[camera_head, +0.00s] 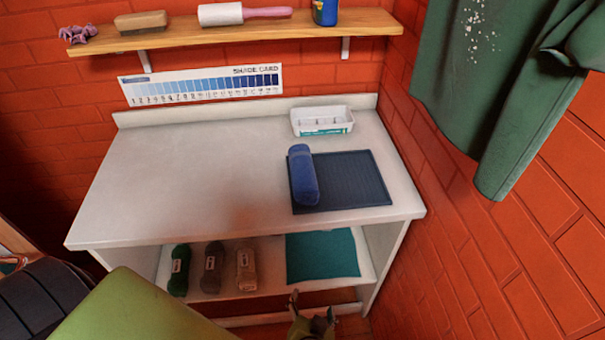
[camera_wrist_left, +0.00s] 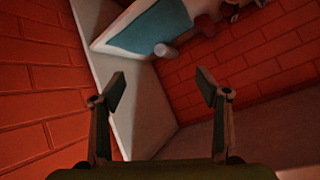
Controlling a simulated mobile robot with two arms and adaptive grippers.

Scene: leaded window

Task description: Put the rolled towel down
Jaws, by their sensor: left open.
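The rolled towel (camera_head: 303,176) is a blue roll. It lies on the left part of a dark blue ribbed mat (camera_head: 357,182) at the right of the white bench top (camera_head: 190,185). My left gripper (camera_head: 311,305) is low at the bottom of the head view, in front of the bench and apart from the towel. Its fingers are spread with nothing between them, and this also shows in the left wrist view (camera_wrist_left: 162,88). I cannot make out the towel in the wrist view. My right gripper is not in view.
A white tray (camera_head: 322,122) stands behind the mat. The bench's left and middle are clear. Below, a shelf holds yarn skeins (camera_head: 246,269) and a teal sheet (camera_head: 322,255). A wooden wall shelf (camera_head: 220,31) is above; a green cloth (camera_head: 490,90) hangs at right.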

